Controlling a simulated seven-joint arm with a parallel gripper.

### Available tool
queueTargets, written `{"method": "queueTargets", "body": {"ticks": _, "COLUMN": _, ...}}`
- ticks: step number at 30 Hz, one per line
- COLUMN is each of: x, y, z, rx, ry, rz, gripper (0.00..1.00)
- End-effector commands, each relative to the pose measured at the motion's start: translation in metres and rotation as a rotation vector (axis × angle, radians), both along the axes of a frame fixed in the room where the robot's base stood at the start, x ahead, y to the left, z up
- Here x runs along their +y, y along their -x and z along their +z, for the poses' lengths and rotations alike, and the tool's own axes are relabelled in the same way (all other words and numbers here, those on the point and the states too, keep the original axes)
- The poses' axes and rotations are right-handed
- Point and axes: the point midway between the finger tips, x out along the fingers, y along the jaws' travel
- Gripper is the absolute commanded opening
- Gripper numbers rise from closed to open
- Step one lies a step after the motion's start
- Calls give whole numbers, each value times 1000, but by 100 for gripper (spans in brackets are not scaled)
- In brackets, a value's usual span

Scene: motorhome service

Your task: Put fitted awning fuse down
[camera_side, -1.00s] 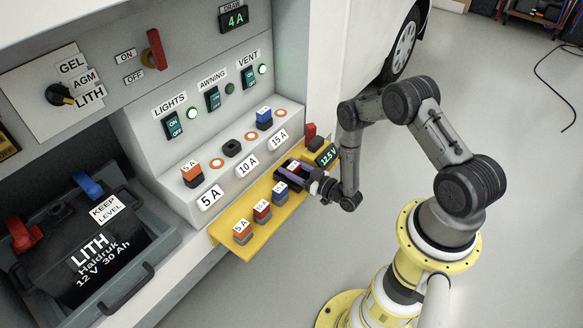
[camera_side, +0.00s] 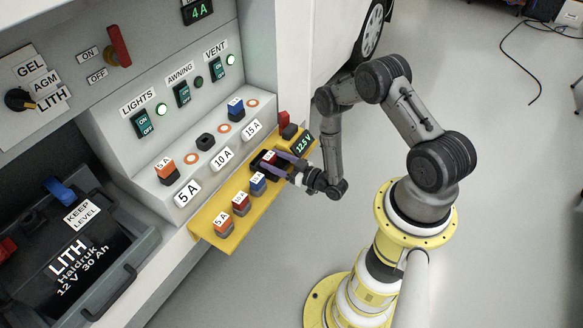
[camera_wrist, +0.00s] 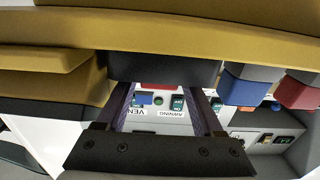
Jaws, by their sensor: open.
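A red-topped fuse (camera_side: 268,157) sits at a dark block on the yellow shelf (camera_side: 205,226), at the right end of the fuse row. My gripper (camera_side: 276,161) is open at it, its two purplish fingers spread around the fuse. In the wrist view the fingers (camera_wrist: 162,100) stand apart, with the dark block (camera_wrist: 163,68) and a strip of red between and beyond their tips. The AWNING switch (camera_side: 182,94) has an unlit lamp. Below it, the middle 10 A position shows a black socket (camera_side: 205,141) without a coloured fuse.
Blue (camera_side: 257,184), red (camera_side: 241,204) and orange (camera_side: 222,224) fuses stand left of my gripper on the shelf. An orange fuse (camera_side: 166,168) is in the 5 A position, a blue one (camera_side: 235,106) in the 15 A position. A 12.5 V display (camera_side: 304,143) is close right.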

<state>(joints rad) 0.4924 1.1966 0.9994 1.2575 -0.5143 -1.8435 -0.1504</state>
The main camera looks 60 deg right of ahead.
Motion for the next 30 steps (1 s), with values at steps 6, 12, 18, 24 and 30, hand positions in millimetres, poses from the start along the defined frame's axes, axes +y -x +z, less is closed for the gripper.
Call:
{"method": "queueTargets", "body": {"ticks": 6, "x": -2, "y": 49, "z": -1, "rx": 3, "ry": -2, "rz": -7, "gripper": 69}}
{"method": "queueTargets", "body": {"ticks": 12, "x": -2, "y": 79, "z": 0, "rx": 1, "ry": -1, "rz": -5, "gripper": 69}}
{"method": "queueTargets", "body": {"ticks": 18, "x": -1, "y": 92, "z": 0, "rx": -1, "ry": 0, "rz": -2, "gripper": 69}}
{"method": "queueTargets", "body": {"ticks": 24, "x": 0, "y": 93, "z": 0, "rx": -1, "ry": 1, "rz": -1, "gripper": 69}}
{"method": "queueTargets", "body": {"ticks": 30, "x": 0, "y": 93, "z": -1, "rx": 10, "ry": -4, "rz": 1, "gripper": 69}}
